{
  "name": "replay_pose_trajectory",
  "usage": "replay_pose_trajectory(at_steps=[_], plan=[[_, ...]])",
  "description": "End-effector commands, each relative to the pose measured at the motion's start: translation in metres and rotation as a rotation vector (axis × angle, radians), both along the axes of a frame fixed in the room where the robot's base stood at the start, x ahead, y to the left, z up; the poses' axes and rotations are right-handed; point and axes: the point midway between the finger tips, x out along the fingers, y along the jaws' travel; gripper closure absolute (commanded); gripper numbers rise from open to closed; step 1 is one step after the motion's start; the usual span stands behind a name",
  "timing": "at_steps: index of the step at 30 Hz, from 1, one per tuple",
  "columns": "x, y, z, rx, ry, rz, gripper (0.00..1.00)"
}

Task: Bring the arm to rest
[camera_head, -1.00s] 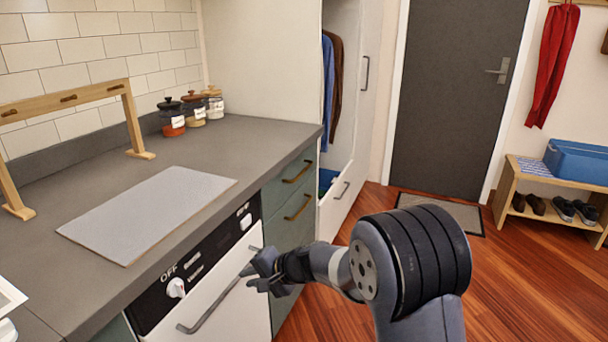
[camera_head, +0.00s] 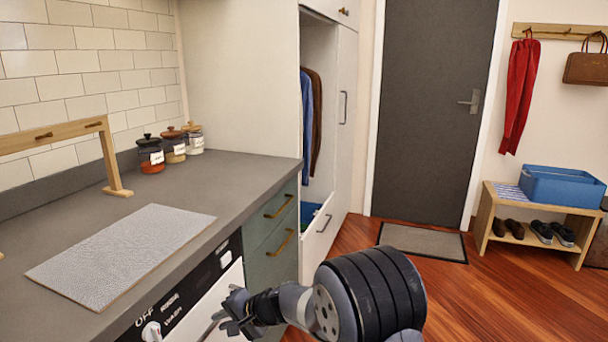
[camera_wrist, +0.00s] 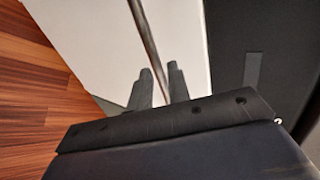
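My gripper (camera_head: 228,313) is low in front of the white appliance door (camera_head: 218,291), below the counter edge. In the wrist view my gripper (camera_wrist: 160,78) has its two dark fingers apart. The door's metal bar handle (camera_wrist: 146,32) runs down the picture into the gap between them. Gaps show beside the bar, and I cannot tell whether either finger touches it. My arm stretches forward and left, away from the bottom of the head view, with its large black-ringed joint nearest the camera.
The grey counter (camera_head: 225,170) holds a light mat (camera_head: 120,250), a wooden rack (camera_head: 112,165) and several jars. Green drawers (camera_head: 270,245) and an open wardrobe (camera_head: 325,130) stand beyond. A shoe bench (camera_head: 535,228) is at right; wooden floor (camera_head: 470,295) is clear between.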

Motion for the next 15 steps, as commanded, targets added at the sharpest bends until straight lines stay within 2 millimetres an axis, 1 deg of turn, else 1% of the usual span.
replay_pose_trajectory(at_steps=[5, 10, 11, 12, 15], plan=[[-0.007, -0.021, 0.016, 0.001, -0.001, -0.004, 0.82], [-0.016, -0.047, 0.034, 0.001, -0.001, -0.006, 0.82], [-0.017, -0.047, 0.033, 0.001, 0.002, -0.004, 0.82], [-0.014, -0.036, 0.023, -0.002, 0.004, 0.001, 0.82], [-0.009, -0.019, 0.011, -0.001, 0.004, 0.003, 0.82]])
